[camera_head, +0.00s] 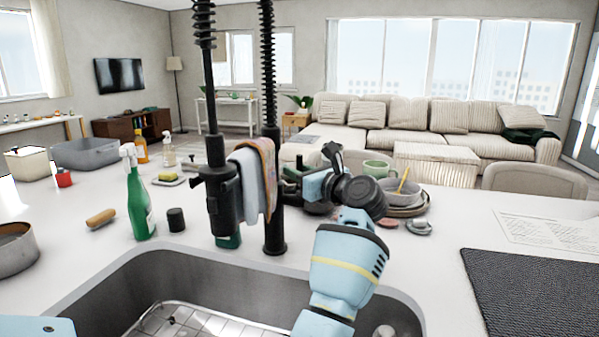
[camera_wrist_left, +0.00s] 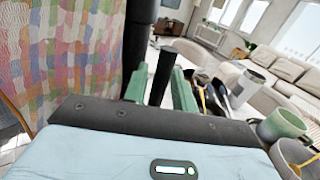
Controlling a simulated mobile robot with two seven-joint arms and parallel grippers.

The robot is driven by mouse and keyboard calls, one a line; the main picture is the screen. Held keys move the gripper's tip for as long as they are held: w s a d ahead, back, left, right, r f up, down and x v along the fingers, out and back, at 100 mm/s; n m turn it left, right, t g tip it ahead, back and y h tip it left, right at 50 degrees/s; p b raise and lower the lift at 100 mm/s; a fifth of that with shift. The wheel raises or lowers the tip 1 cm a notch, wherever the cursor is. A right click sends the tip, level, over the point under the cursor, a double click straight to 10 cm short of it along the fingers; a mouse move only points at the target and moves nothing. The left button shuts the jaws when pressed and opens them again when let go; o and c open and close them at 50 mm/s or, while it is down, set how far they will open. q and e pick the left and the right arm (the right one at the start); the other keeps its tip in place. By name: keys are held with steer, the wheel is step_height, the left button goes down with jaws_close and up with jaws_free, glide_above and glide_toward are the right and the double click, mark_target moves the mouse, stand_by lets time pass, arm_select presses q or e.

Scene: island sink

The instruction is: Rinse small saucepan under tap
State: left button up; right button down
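A grey metal pan (camera_head: 14,248), cut off by the left edge of the head view, stands on the counter left of the sink; I see no handle on it. The black tap (camera_head: 272,200) rises behind the sink basin (camera_head: 190,262), with a coiled spring hose above. My left gripper (camera_head: 300,186) is beside the tap column, far from the pan. In the left wrist view its green fingers (camera_wrist_left: 158,92) are apart, with a thin black post (camera_wrist_left: 163,70) showing between or beyond them; contact is unclear. I see no water. My right gripper is out of view.
Cloths (camera_head: 250,180) hang by the tap. A green spray bottle (camera_head: 138,200), a black cup (camera_head: 176,219) and a wooden-looking piece (camera_head: 101,218) stand or lie left of it. Bowls (camera_head: 407,203) and a green mug (camera_head: 377,168) crowd the right. A black mat (camera_head: 530,290) lies further right.

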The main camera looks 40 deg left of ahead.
arm_select(q)
jaws_close()
steer(key=s+f+n+y+b, duration=0.1)
steer(key=b, duration=0.2)
steer(key=shift+d, duration=0.3)
steer(key=shift+s+n+b, duration=0.1)
steer(key=shift+n+b, duration=0.25)
steer(key=shift+n, duration=0.15)
steer(key=shift+s+d+r+n+y+b, duration=0.15)
steer(key=shift+s+r+n+y+b, duration=0.1)
steer(key=shift+r+n+y+b, duration=0.1)
